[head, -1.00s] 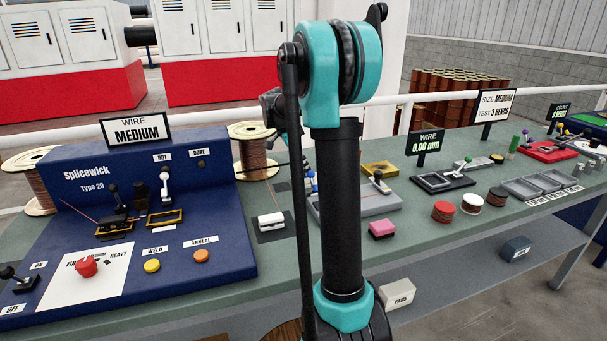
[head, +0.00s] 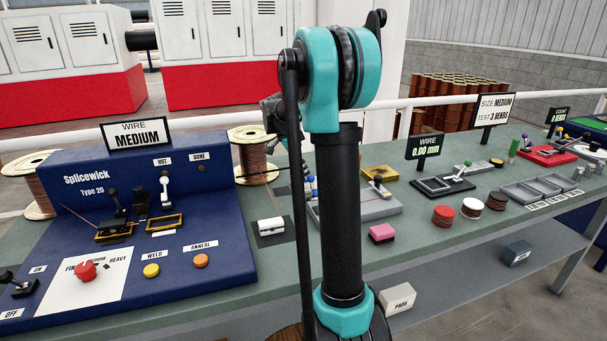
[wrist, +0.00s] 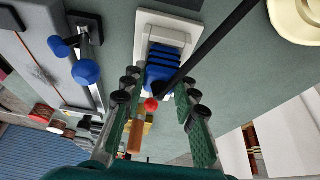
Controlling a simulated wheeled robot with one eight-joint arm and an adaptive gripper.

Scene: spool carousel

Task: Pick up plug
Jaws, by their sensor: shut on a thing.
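The blue ridged plug (wrist: 162,66) sits at the white socket block (wrist: 184,27) in the wrist view. A black cord crosses in front of it toward the upper right. My gripper (wrist: 159,83) has its two green-padded fingers on either side of the plug, with the tips shut on its sides. The plug's far end is at the socket; I cannot tell how deep it is seated. In the head view my arm hides the fingers and the plug.
In the wrist view a grey fixture with a blue-knobbed lever (wrist: 86,72) stands close on the left. In the head view the blue Splicewick machine (head: 85,195) fills the bench's left side.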

